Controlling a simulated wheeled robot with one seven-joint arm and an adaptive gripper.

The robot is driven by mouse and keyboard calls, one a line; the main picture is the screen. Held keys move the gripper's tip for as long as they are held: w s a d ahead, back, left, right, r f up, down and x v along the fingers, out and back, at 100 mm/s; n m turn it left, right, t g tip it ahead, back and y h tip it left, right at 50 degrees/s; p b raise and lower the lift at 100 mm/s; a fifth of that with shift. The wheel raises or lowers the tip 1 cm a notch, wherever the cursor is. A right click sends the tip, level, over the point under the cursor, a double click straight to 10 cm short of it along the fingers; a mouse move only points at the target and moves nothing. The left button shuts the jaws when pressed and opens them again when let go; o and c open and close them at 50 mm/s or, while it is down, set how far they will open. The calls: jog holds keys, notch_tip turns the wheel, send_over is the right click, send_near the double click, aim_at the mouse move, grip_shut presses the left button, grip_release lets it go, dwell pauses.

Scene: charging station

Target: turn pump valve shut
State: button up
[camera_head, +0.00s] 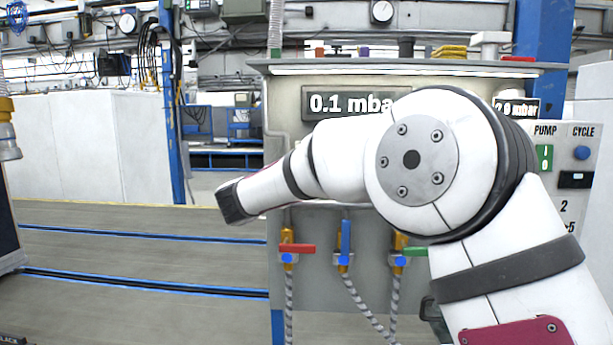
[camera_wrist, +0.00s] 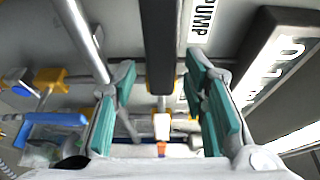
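In the wrist view, a dark bar-shaped handle (camera_wrist: 160,45) runs down from the top edge beside a white PUMP label (camera_wrist: 203,20). Below it is a yellow and white valve body (camera_wrist: 161,126). My gripper (camera_wrist: 160,68) is open, with its teal-padded fingers on either side of the dark handle and gaps visible at both sides. In the head view my arm hides the gripper and this valve. A red handle (camera_head: 297,248) lies sideways, a blue handle (camera_head: 346,236) points up, and a green handle (camera_head: 414,252) lies sideways, partly behind my arm.
A grey metal pipe (camera_wrist: 82,40) runs close to the left finger. A blue handle (camera_wrist: 55,118) is at the left. A display (camera_wrist: 285,75) is close on the right. The head view shows a 0.1 mbar display (camera_head: 345,104) and a PUMP switch (camera_head: 544,158). The floor at left is clear.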

jog(key=v, duration=1.1)
notch_tip(320, 180, up, 9)
jog(key=d+n+t+y+p, duration=0.2)
jog(key=n+y, duration=0.5)
jog(key=s+d+r+n+g+y+p, duration=0.2)
jog(key=s+d+n+y, duration=0.15)
jog(key=s+n, duration=0.4)
jog(key=s+d+f+n+g+h+p, duration=0.1)
jog(key=s+d+f+g, duration=0.3)
jog(key=s, duration=0.7)
jog(key=s+d+f+n+g+h+p, duration=0.1)
jog(key=s+d+f+n+g, duration=0.3)
jog(key=s+d+f, duration=0.4)
jog(key=s+d+f+n+g+h+p, duration=0.1)
jog(key=s+d+f+n+g, duration=0.2)
jog(key=s+d+f, duration=0.3)
jog(key=s+d+g, duration=0.1)
jog(key=s+d, duration=0.3)
jog(key=s, duration=0.6)
jog(key=shift+s+d+p, duration=0.15)
jog(key=shift+s+p, duration=0.1)
jog(key=shift+p, duration=0.1)
jog(key=shift+r+n, duration=0.1)
jog(key=shift+n, duration=0.15)
